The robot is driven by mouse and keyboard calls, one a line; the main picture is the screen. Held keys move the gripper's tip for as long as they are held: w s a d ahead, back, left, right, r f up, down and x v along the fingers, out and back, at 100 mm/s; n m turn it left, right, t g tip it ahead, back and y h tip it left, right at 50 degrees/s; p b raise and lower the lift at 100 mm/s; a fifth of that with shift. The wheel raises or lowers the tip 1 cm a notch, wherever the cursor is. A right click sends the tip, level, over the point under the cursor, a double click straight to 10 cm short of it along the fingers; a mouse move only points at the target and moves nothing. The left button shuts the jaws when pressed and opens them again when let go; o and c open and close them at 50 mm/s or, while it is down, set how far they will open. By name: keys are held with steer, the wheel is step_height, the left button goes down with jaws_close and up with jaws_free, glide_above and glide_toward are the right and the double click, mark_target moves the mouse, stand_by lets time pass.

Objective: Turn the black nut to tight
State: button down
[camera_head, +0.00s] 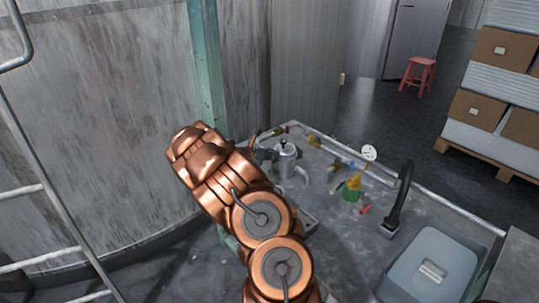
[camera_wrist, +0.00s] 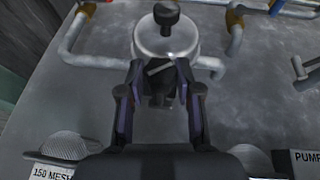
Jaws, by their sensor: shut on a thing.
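In the wrist view my gripper (camera_wrist: 158,75) has its fingertips drawn in close at the front of a silver vessel. A small dark part, apparently the black nut (camera_wrist: 160,98), shows between the fingers, and the gripper is shut on it. The fingers hide most of its outline, and I cannot tell how far it is turned. The silver vessel (camera_wrist: 150,44) has a round lid with a black knob (camera_wrist: 167,14) on top. In the head view the vessel (camera_head: 286,160) stands upright on the bench, while my arm hides the gripper and the nut.
Pipes (camera_wrist: 82,60) run beside the vessel. A mesh strainer (camera_wrist: 66,145) lies at the lower left. The bench (camera_head: 335,215) also carries a green-and-yellow fitting (camera_head: 352,188), a gauge (camera_head: 369,152), a black tap (camera_head: 400,195) and a sink (camera_head: 430,265). A green post (camera_head: 207,60) stands behind my arm.

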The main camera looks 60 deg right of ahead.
steer(key=shift+w+r+m+g+p, duration=0.1)
steer(key=shift+w+m+g+p, duration=0.35)
steer(key=shift+p, duration=0.45)
steer(key=shift+m+g+y+p, duration=0.4)
steer(key=shift+m+g+p, duration=0.2)
steer(key=shift+m+g, duration=0.2)
steer(key=shift+s+g, duration=0.1)
steer(key=shift+g, duration=0.25)
steer(key=c, duration=1.1)
jaws_free()
steer(key=o, duration=0.3)
steer(key=shift+s, duration=0.1)
steer(key=shift+o, duration=0.2)
steer(key=v, duration=1.1)
steer(key=shift+a+r, duration=0.2)
steer(key=shift+a, duration=0.15)
